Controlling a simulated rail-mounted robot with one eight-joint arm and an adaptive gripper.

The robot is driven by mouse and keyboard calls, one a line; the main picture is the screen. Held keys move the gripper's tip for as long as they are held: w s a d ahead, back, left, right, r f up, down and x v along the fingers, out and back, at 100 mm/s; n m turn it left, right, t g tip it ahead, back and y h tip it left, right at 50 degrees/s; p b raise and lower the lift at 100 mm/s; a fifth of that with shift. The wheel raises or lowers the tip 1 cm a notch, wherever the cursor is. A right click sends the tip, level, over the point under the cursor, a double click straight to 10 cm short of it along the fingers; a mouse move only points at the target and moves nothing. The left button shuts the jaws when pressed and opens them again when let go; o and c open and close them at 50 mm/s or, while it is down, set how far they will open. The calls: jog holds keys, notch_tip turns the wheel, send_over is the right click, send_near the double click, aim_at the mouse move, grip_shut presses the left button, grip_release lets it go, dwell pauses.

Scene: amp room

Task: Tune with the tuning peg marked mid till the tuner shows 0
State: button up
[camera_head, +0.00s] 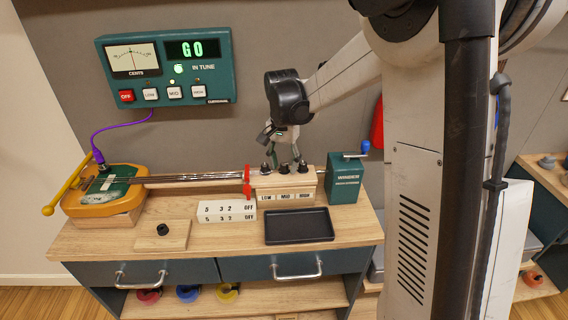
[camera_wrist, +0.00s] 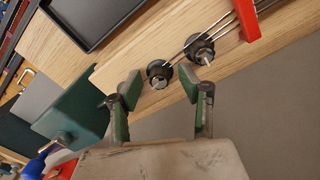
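The tuner (camera_head: 166,67) on the wall has its needle near the middle of the dial; its green display reads "G0" or "GO", and the "IN TUNE" lamp is lit. The middle peg (camera_head: 284,168), above the "MID" label, stands between two other dark pegs. My gripper (camera_head: 285,152) is above the peg block (camera_head: 270,180), pointing down. In the wrist view, its green-padded fingers (camera_wrist: 162,95) are spread, with the middle peg (camera_wrist: 159,73) showing between them. Contact is not visible.
A teal winder (camera_head: 343,178) with a blue knob stands right of the pegs; a red nut (camera_head: 247,180) is on their left. A black tray (camera_head: 299,226) and number strips (camera_head: 227,211) lie in front. The stringed body (camera_head: 105,190) is at left, cabled to the tuner.

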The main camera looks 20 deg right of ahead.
aim_at(283, 164)
notch_tip(283, 164, up, 12)
dwell(0.7)
jog(key=shift+w+a, duration=0.1)
jog(key=s+a+r+n+t, duration=0.2)
jog(key=s, duration=0.5)
jog(key=s+a+r+n+t, duration=0.1)
jog(key=s+a+n+t, duration=0.1)
jog(key=s, duration=0.5)
jog(key=s+a+f+n+t, duration=0.1)
jog(key=s+f+n, duration=0.1)
jog(key=s, duration=0.4)
jog(key=s+a+f+n+t, duration=0.1)
jog(key=s+f+n+t, duration=0.1)
jog(key=s, duration=0.4)
jog(key=shift+s+a+f+n, duration=0.2)
jog(key=shift+s+f+n, duration=0.1)
jog(key=shift+f, duration=0.05)
dwell(1.1)
